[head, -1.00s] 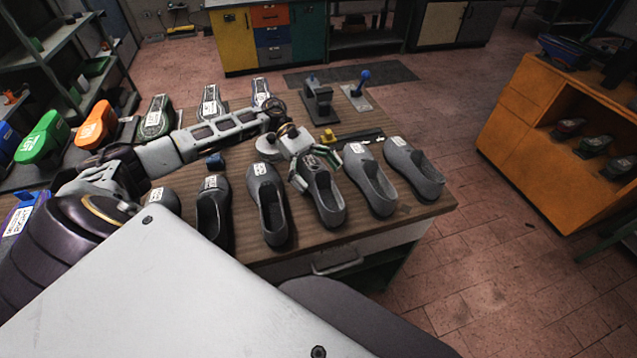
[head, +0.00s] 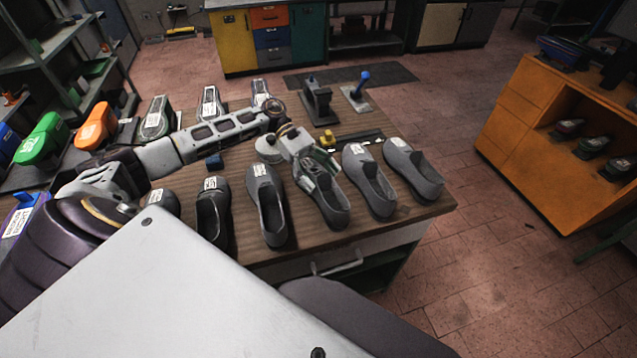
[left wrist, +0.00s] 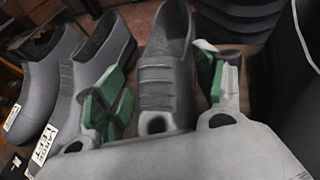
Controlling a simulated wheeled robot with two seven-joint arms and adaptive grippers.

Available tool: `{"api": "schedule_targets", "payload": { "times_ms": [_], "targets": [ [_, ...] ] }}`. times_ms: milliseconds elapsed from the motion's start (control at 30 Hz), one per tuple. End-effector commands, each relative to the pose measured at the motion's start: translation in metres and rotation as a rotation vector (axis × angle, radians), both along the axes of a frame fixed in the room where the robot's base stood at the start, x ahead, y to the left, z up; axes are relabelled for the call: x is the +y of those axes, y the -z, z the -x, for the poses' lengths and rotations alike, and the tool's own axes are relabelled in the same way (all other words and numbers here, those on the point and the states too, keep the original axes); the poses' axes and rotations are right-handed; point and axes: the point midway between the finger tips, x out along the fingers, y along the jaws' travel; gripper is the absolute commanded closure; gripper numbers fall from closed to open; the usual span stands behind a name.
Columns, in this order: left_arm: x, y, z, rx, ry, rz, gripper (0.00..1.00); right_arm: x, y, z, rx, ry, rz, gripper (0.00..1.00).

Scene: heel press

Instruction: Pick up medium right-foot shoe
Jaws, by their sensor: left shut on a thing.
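Several grey shoes stand in a row along the front of the wooden table. A neighbouring grey shoe (head: 370,188) stands close on the right, and another (head: 268,213) on the left. My right gripper is not in view.
In the left wrist view a neighbouring shoe (left wrist: 99,70) carries a "LARGE LEFT" label. Behind the gripper are a small yellow part (head: 328,138) and a dark press-like device (head: 318,103). An orange shelf unit (head: 560,130) stands at the right, across open floor.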

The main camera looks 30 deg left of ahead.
Motion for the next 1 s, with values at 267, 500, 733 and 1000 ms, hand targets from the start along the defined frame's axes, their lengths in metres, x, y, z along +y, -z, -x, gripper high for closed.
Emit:
{"api": "schedule_targets", "payload": {
  "times_ms": [267,500,733,1000],
  "targets": [
    [0.001,-0.001,0.002,0.010,0.001,-0.006,0.75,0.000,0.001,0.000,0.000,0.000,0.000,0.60],
    [0.001,-0.024,0.001,0.004,0.001,-0.005,0.92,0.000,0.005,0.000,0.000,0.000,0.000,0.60],
    [0.001,-0.059,0.000,0.001,0.000,-0.004,0.92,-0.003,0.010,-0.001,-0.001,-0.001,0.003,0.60],
    [0.000,-0.091,0.000,0.001,0.001,-0.001,0.92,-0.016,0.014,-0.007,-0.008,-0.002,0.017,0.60]
  ]
}}
